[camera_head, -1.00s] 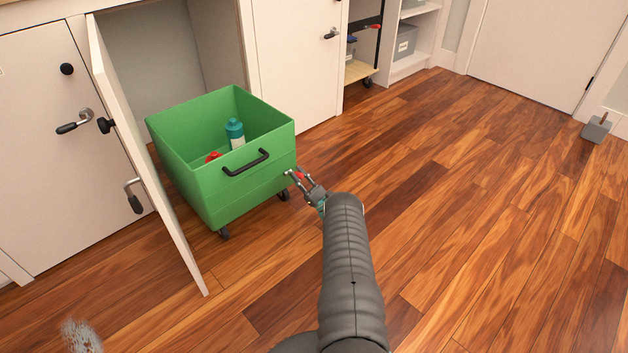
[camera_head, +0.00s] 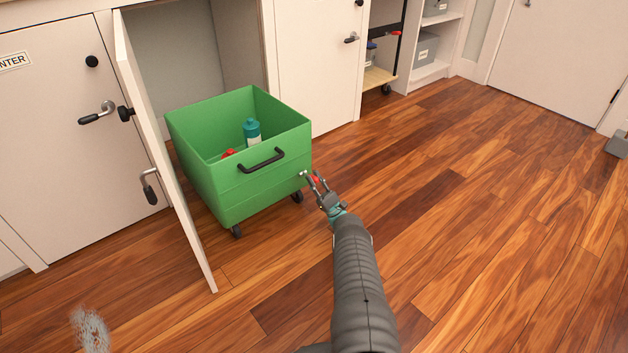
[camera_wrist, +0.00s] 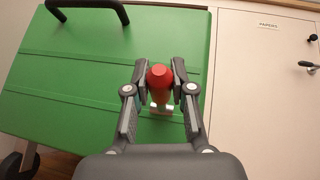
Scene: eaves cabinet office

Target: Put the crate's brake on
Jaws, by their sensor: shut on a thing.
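The green crate (camera_head: 235,196) stands on castors, partly in front of the open cabinet. It has a black handle (camera_head: 262,160) on its front face. My gripper (camera_head: 312,178) is at the crate's right front corner. In the wrist view my gripper (camera_wrist: 160,82) has its fingers on both sides of a red knob (camera_wrist: 160,76), shut on it. The knob sits in front of the crate's green face, with a small white piece below it. Whether this knob is the brake's lever, and its setting, I cannot tell.
An open cabinet door (camera_head: 160,160) stands close along the crate's left side. A teal bottle (camera_head: 252,131) and a red item (camera_head: 228,153) are inside the crate. Shelves (camera_head: 432,72) stand at the back.

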